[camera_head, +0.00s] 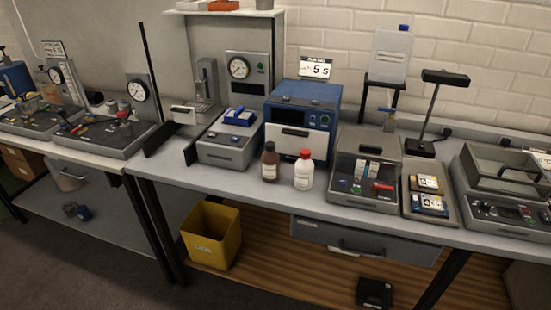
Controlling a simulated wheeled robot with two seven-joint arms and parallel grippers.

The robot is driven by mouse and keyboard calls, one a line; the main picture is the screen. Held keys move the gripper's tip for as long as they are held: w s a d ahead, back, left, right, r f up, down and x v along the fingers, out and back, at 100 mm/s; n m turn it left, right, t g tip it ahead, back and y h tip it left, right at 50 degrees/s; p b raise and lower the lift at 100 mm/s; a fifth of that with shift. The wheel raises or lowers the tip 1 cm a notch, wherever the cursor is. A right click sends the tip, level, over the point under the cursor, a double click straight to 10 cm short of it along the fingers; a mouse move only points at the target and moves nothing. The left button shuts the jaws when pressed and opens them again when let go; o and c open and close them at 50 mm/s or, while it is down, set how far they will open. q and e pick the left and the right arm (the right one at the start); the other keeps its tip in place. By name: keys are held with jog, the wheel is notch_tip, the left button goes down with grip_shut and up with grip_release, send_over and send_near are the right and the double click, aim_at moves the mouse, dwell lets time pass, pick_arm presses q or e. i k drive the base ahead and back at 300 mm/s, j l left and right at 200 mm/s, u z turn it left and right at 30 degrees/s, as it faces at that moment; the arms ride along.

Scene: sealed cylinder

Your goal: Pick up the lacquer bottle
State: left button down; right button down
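Two small bottles stand upright side by side near the front edge of the workbench (235,187). One is a brown bottle (269,164) with a dark cap and a pale label. The other is a white bottle (303,174) with a red cap and a label. The labels are too small to read, so I cannot tell which one is the lacquer bottle. A small gap separates them. Neither of my grippers is in view.
Behind the bottles stands a blue box-shaped device (302,112). A grey device with a blue top part (230,140) is to the left, and a grey tray unit (364,170) to the right. A yellow bin (211,235) sits below. The bench front before the bottles is clear.

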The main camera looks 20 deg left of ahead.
aim_at(270, 158)
jog(key=i+j+z, duration=0.1)
jog(key=j, duration=0.25)
jog(key=i+j+z, duration=0.25)
jog(key=i+j, duration=0.15)
jog(key=j, duration=0.35)
jog(key=i+j+z, duration=0.1)
jog(key=j, duration=0.3)
